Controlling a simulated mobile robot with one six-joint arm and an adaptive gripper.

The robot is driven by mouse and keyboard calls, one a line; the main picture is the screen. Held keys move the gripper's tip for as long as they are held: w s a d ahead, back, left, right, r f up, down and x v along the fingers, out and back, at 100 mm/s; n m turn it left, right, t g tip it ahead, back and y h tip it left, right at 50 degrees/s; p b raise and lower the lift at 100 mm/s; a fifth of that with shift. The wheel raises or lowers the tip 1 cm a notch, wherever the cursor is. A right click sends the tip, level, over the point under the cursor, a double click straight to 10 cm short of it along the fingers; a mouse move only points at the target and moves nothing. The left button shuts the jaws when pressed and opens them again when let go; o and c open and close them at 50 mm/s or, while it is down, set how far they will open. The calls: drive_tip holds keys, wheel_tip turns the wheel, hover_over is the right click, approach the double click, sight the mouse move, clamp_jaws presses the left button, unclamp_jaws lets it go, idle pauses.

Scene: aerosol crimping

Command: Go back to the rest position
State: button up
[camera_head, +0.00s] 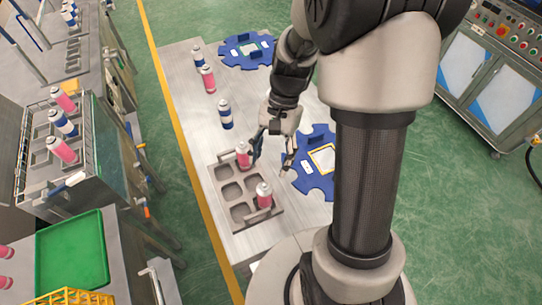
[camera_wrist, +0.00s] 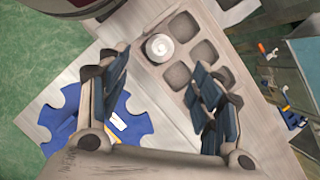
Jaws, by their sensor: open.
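My gripper (camera_head: 272,158) hangs above the table, open, with nothing between its fingers. The open fingers also show in the wrist view (camera_wrist: 163,85). Just below and left of it is a grey tray (camera_head: 224,204) with round-cornered pockets. A pink can (camera_head: 243,158) stands at the tray's far end, close to the left finger in the picture. Another pink can (camera_head: 264,198) stands at the near right. In the wrist view one can top (camera_wrist: 160,47) shows in the tray (camera_wrist: 228,75); the other can is not visible there.
Blue fixture plates (camera_head: 316,182) and (camera_head: 232,57) lie on the table (camera_head: 178,72). A blue-white can (camera_head: 225,115) and two more cans (camera_head: 207,80) stand farther back. A workbench with a green tray (camera_head: 72,253) is at left, a control cabinet (camera_head: 495,75) at right.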

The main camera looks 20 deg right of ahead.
idle(0.4)
drive_tip(key=s+a+r+n+t+h, duration=0.1)
drive_tip(key=s+r+n+t, duration=0.2)
drive_tip(key=s+r+n, duration=0.2)
drive_tip(key=s+a+r+n+t+h, duration=0.2)
drive_tip(key=s+r+n+t, duration=0.2)
drive_tip(key=r, duration=0.8)
drive_tip(key=shift+s+a+n+t+h, duration=0.3)
drive_tip(key=shift+s+n, duration=0.3)
drive_tip(key=shift+s, duration=0.7)
